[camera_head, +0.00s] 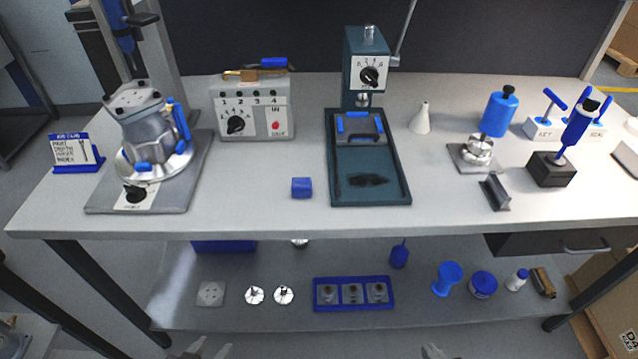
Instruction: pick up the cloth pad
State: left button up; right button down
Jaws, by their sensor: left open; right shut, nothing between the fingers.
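A small blue block-like pad (302,188), which looks like the cloth pad, lies on the bench top near its front edge, left of the dark green press. Nothing touches it. My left gripper (208,350) shows only its fingertips at the bottom edge, spread apart and empty, below and left of the pad. My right gripper (433,351) shows only its tips at the bottom edge, shut and empty, below and right of the pad. Both are well apart from it.
The press (369,160) stands right of the pad. A round housing on a fixture plate (190,190) stands left, and a grey control box (252,112) behind. The front bench edge (270,233) and lower shelf (420,312) lie between grippers and pad. Bench around the pad is clear.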

aim_at(301, 186)
jog(key=z, duration=1.05)
jog(key=k+j+z, duration=0.35)
jog(key=z, duration=0.15)
jog(key=k+j, duration=0.1)
jog(key=j, duration=0.2)
jog(key=k+j, duration=0.1)
jog(key=j, duration=0.2)
jog(key=i, duration=0.25)
